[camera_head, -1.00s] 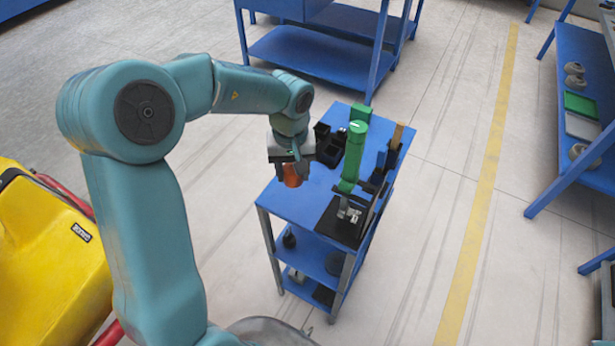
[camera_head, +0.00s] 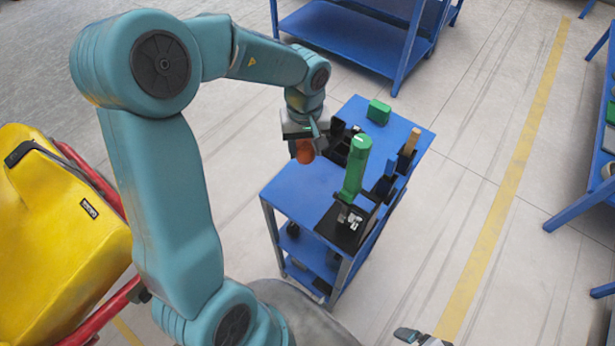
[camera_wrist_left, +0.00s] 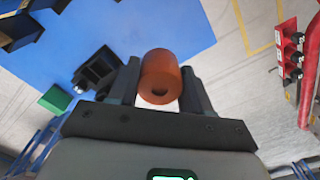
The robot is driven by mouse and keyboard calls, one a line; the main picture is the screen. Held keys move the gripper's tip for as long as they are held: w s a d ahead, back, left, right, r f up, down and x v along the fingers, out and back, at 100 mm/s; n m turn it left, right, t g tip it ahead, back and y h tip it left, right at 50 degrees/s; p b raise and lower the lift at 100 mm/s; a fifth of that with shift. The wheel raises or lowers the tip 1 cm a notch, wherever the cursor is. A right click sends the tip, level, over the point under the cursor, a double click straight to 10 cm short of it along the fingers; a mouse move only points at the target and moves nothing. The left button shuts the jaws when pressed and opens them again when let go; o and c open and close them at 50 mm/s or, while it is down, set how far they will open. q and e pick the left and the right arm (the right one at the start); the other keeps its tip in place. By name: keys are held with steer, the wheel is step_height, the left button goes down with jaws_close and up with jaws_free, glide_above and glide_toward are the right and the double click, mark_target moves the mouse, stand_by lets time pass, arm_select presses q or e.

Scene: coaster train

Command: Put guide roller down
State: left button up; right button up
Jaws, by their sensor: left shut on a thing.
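The guide roller is an orange-red cylinder with a hole in its end. In the head view the guide roller (camera_head: 304,152) hangs below my left gripper (camera_head: 304,143), over the left edge area of the blue cart top (camera_head: 296,192). In the left wrist view the guide roller (camera_wrist_left: 160,76) sits between the two dark fingers of my left gripper (camera_wrist_left: 160,85), which are shut on it. The blue cart top (camera_wrist_left: 110,25) lies beyond it. I cannot tell the exact gap between roller and top. At the bottom edge of the head view a grey metal part shows; I cannot tell whether it is my right gripper.
The front left of the cart top is clear.

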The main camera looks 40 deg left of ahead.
arm_select(q)
step_height(320, 180, down, 9)
steer(key=shift+s+r+b, duration=0.1)
steer(key=shift+r+b, duration=0.05)
steer(key=shift+b, duration=0.2)
step_height(320, 180, down, 4)
steer(key=shift+f+b, duration=0.2)
steer(key=shift+b, duration=0.2)
steer(key=o, duration=1.2)
steer(key=shift+f, duration=0.1)
